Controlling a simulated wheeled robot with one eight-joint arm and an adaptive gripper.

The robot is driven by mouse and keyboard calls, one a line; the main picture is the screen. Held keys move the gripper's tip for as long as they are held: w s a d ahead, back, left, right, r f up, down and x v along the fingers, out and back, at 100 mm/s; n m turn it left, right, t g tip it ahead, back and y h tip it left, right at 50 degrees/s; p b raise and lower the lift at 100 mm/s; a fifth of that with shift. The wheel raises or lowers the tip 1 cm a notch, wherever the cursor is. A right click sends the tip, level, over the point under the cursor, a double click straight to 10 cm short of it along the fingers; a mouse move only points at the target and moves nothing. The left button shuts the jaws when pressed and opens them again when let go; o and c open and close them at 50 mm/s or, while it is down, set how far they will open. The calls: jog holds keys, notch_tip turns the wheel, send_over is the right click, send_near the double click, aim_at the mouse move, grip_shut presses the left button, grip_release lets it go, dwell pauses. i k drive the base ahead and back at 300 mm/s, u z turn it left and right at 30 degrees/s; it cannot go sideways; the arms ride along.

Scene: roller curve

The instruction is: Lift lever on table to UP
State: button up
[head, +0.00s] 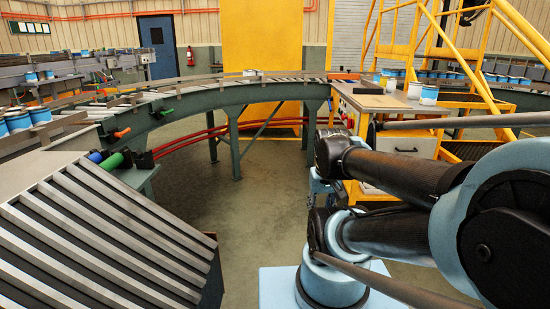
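A green handle (111,161) and a blue handle (95,157) sit side by side at the left, by the edge of a grey-green table (143,174). They lie nearly level beside a dark mount. An orange handle (122,133) and a smaller green handle (167,112) stick out from the side of the curved conveyor behind. I cannot tell which one is the table lever, and no UP marking is readable. My dark and light-blue arm fills the right foreground. My gripper is not visible, and the handles stand clear of the arm.
A ridged grey rack (105,230) fills the lower left, in front of the handles. The green curved roller conveyor (236,93) crosses the middle on legs. A cabinet (400,140) with cans stands right, near yellow stairs (430,40). Bare floor (255,210) lies in the middle.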

aim_at(329, 99)
jog(key=i, duration=2.7)
jog(key=z, duration=0.65)
